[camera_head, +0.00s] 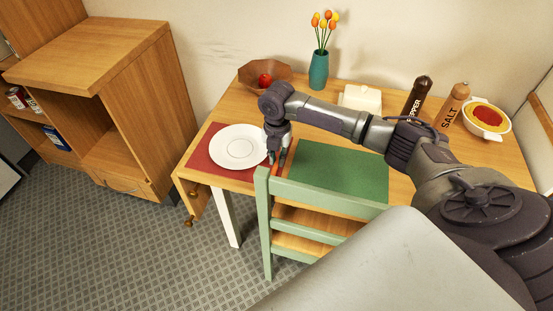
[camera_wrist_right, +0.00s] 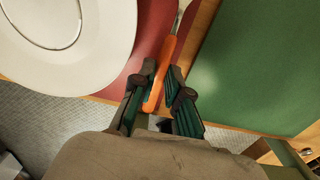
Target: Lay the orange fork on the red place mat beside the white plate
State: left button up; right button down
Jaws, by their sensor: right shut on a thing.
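The white plate (camera_head: 238,147) lies on the red place mat (camera_head: 200,160) at the left end of the wooden table. My right gripper (camera_head: 277,160) is just right of the plate, pointing down near the table's front edge. In the right wrist view my gripper (camera_wrist_right: 164,72) is shut on the handle of the orange fork (camera_wrist_right: 160,76). The fork lies along the right strip of the red mat (camera_wrist_right: 152,30), beside the plate (camera_wrist_right: 65,40) and apart from it. Its metal head runs out at the top edge. I cannot tell whether the fork touches the mat. My left gripper is not in view.
A green mat (camera_head: 340,170) lies right of the gripper. A green chair (camera_head: 325,196) stands against the table's front. Behind are a wooden bowl (camera_head: 250,76) with a red fruit, a teal vase (camera_head: 318,70), a white dish (camera_head: 360,98), pepper (camera_head: 418,95) and salt (camera_head: 453,105) mills.

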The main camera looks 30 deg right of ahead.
aim_at(277, 162)
jog(key=shift+f, duration=0.65)
jog(key=shift+f, duration=0.1)
jog(key=c, duration=1.2)
grip_release()
jog(key=shift+o, duration=0.2)
notch_tip(277, 162, up, 12)
